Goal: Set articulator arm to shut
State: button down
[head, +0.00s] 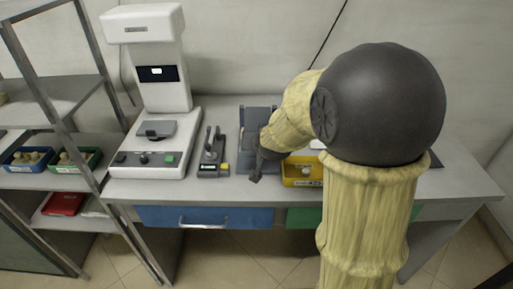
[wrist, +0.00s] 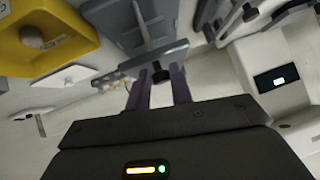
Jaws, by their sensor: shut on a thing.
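The articulator (head: 256,115) is a grey hinged device on the bench, left of my arm in the head view. Its grey plate (wrist: 128,18) shows at the top of the wrist view, with a thin pin and a grey crossbar (wrist: 148,58) nearer me. My gripper (wrist: 160,80) is shut on a small dark knob at the crossbar. In the head view my gripper (head: 257,170) is at the articulator's front and partly hides it. The crossbar's exact angle is hard to tell.
A white machine (head: 158,110) and a small lever device (head: 212,158) stand left of the articulator. A yellow bin (head: 298,172) stands close on its right, partly behind my arm. A metal shelf (head: 60,100) with bins is at far left.

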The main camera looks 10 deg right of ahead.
jog(key=shift+s+f, duration=0.2)
jog(key=shift+f, duration=0.3)
jog(key=shift+s+f, duration=0.2)
jog(key=shift+f, duration=0.25)
jog(key=c, duration=1.3)
grip_release()
jog(key=shift+g, duration=0.3)
jog(key=shift+d, duration=0.1)
jog(key=shift+w+a+r+p+v, duration=0.1)
jog(key=shift+p+v, duration=0.95)
jog(key=shift+v, duration=1.95)
jog(key=shift+w+a+r+p+v, duration=0.1)
jog(key=shift+p+v, duration=0.9)
jog(key=shift+v, duration=2)
jog(key=shift+w+r+p+v, duration=0.1)
jog(key=shift+p+v, duration=0.95)
jog(key=shift+v, duration=1.95)
